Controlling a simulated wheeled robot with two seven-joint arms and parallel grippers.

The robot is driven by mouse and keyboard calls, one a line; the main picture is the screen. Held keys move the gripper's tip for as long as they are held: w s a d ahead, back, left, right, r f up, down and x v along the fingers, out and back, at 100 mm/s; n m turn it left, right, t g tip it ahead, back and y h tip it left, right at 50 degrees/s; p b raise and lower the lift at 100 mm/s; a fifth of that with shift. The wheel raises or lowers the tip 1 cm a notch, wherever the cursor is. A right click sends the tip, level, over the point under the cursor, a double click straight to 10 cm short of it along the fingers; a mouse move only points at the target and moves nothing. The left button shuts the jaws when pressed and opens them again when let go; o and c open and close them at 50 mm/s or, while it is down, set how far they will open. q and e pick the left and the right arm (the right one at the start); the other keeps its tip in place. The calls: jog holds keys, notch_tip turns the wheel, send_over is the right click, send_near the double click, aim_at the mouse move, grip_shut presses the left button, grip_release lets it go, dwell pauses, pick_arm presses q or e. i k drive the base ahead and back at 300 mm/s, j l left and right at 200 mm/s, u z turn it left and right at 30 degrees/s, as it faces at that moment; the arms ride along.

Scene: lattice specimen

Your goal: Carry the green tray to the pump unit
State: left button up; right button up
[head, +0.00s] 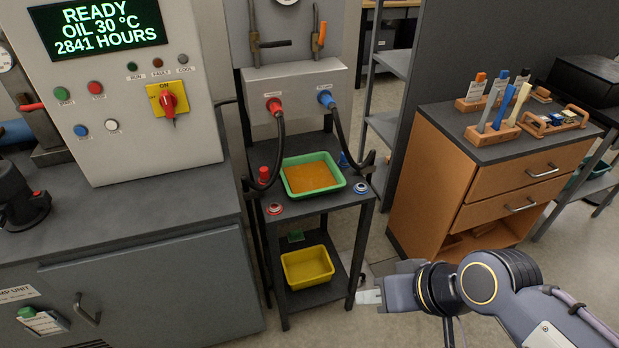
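The green tray (289,184) sits on the top shelf of a narrow dark stand (322,205), with an orange-brown surface inside it. The pump unit (150,285) is the large grey cabinet at the left, with a control panel (115,115) above its dark top. A label ending in "MP UNIT" shows on its front. My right gripper (370,297) is in front of the stand, low and to the right of the tray, apart from it. Its fingers are seen edge-on, so its opening is unclear. My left gripper is not in view.
A yellow tray (307,267) is on the stand's lower shelf. A wooden drawer cabinet (480,190) stands at right. The pump unit's top (150,205) has clear room.

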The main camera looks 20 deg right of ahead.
aim_at(161, 201)
jog(key=i+l+z, duration=0.45)
jog(key=i+l, duration=0.15)
jog(key=i, duration=0.2)
